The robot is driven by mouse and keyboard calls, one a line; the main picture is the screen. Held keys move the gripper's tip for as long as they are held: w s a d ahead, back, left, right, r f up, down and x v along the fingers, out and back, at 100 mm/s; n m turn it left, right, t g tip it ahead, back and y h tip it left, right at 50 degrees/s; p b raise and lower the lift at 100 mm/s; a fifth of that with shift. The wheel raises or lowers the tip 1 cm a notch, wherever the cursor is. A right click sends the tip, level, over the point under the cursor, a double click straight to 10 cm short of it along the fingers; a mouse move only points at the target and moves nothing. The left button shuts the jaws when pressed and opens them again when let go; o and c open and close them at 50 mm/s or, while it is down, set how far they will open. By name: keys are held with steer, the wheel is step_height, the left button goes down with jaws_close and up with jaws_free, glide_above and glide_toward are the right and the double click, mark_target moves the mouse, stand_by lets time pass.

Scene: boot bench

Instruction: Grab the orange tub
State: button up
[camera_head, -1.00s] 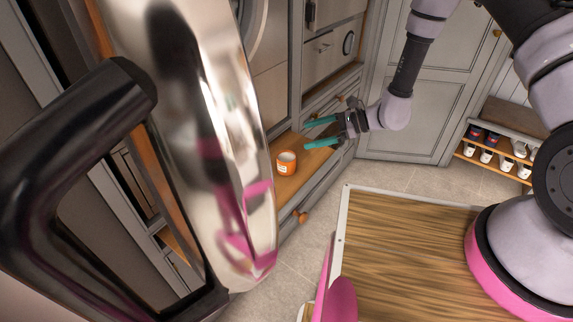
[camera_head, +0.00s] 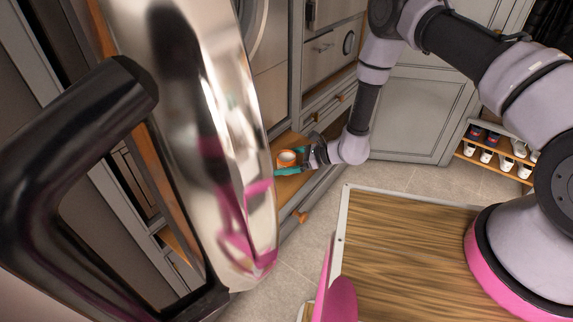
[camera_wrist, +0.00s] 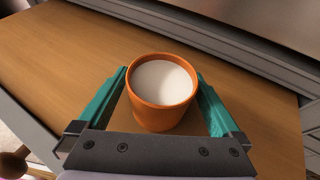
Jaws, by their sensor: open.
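The orange tub (camera_wrist: 162,117) stands upright on a wooden surface, with a white top or filling inside its rim. In the wrist view it sits between the two teal fingers of my gripper (camera_wrist: 163,100), which are open with one on each side. A narrow gap shows at the left and right of the tub. In the head view the orange tub (camera_head: 286,159) is at the centre, partly covered by my gripper (camera_head: 284,162). The lower front of the tub is near my gripper's dark palm.
The wooden surface (camera_wrist: 60,45) is a narrow ledge or open drawer in a grey cabinet. An orange knob (camera_head: 299,217) juts out below it. A large shiny metal object (camera_head: 225,120) blocks the left of the head view. A small shelf (camera_head: 490,160) with several white cups stands at the right.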

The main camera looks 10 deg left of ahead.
steer(key=shift+x, duration=0.9)
steer(key=c, duration=1.4)
steer(key=shift+r, duration=0.15)
